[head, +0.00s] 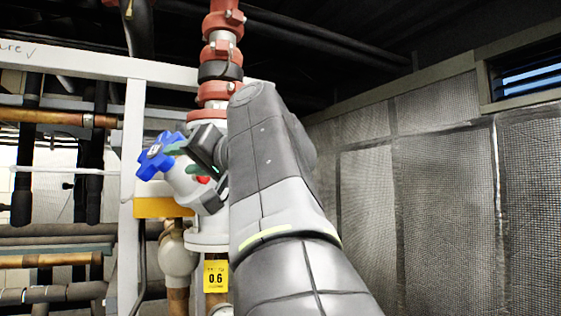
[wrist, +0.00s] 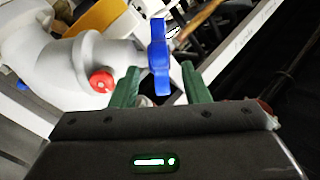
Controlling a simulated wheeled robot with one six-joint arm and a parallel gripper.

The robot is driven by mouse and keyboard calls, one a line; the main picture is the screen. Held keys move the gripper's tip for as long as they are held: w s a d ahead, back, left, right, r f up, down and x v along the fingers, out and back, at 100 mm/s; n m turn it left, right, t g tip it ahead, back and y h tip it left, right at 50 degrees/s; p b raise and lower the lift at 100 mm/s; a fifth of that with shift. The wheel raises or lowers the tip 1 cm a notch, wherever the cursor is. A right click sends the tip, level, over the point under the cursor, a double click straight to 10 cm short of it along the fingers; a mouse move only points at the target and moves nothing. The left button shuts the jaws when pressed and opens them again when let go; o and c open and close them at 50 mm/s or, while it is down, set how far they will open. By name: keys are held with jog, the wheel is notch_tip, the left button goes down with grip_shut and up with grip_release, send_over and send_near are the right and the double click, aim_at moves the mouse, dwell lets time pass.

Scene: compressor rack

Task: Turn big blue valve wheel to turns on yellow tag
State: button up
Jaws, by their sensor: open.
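The big blue valve wheel (head: 160,156) stands on the left side of a white valve body (head: 188,180) in the head view. In the wrist view the blue wheel (wrist: 159,56) shows edge-on, its lower end between the two green fingers. My gripper (wrist: 158,82) is open, with one finger on each side of the wheel and visible gaps beside it. In the head view my gripper (head: 180,158) is beside the wheel, partly covering the valve.
A red and black pipe (head: 220,70) rises above the valve. A white frame post (head: 128,190) stands close to the left of the wheel. A red round part (wrist: 101,81) sits on the valve body near the left finger. A mesh wall (head: 420,190) is at right.

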aim_at(163, 158)
jog(key=p+x, duration=0.2)
jog(key=x, duration=0.6)
jog(key=shift+w+a, duration=0.1)
grip_shut()
jog(key=p, duration=0.1)
jog(key=g+p, duration=0.1)
jog(key=shift+d+r+n+p, duration=0.2)
jog(key=shift+r+n+p, duration=0.1)
jog(key=shift+r, duration=0.1)
jog(key=g+p, duration=0.1)
jog(key=p, duration=0.1)
jog(key=n+g+h+p, duration=0.1)
jog(key=p, duration=0.1)
jog(key=shift+w+d+r+g, duration=0.2)
jog(key=shift+r+g, duration=0.1)
jog(key=shift+r, duration=0.1)
jog(key=shift+d+n+g+h+p, duration=0.15)
jog(key=shift+n+g+h+p, duration=0.55)
jog(key=shift+g+h, duration=0.4)
jog(key=shift+w+d+r+n+g+h, duration=0.15)
jog(key=shift+n+g+h, duration=0.25)
jog(key=shift+g+h, duration=0.75)
